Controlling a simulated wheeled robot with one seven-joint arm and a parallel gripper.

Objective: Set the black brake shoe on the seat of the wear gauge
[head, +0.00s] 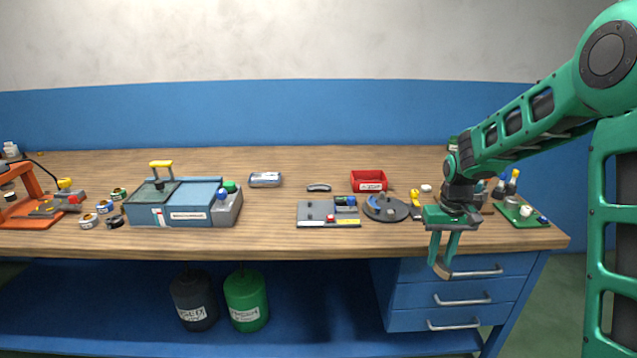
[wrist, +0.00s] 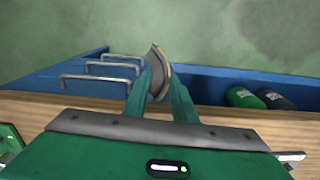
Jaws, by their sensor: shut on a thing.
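My gripper (head: 441,262) hangs fingers-down in front of the bench's front edge, before the drawers. It is shut on a curved brake shoe (wrist: 157,70) with a dark face and a tan edge, which looks like the black one. The shoe is tilted between the fingertips and partly hidden by them.
A grey curved shoe (head: 318,188) lies behind the fixture. A round dark plate (head: 400,213) with a blue part is right of it. A red bin (head: 368,175) stands behind. A blue machine (head: 180,216) is left. The drawer handles (wrist: 95,80) lie beside my fingers in the wrist view.

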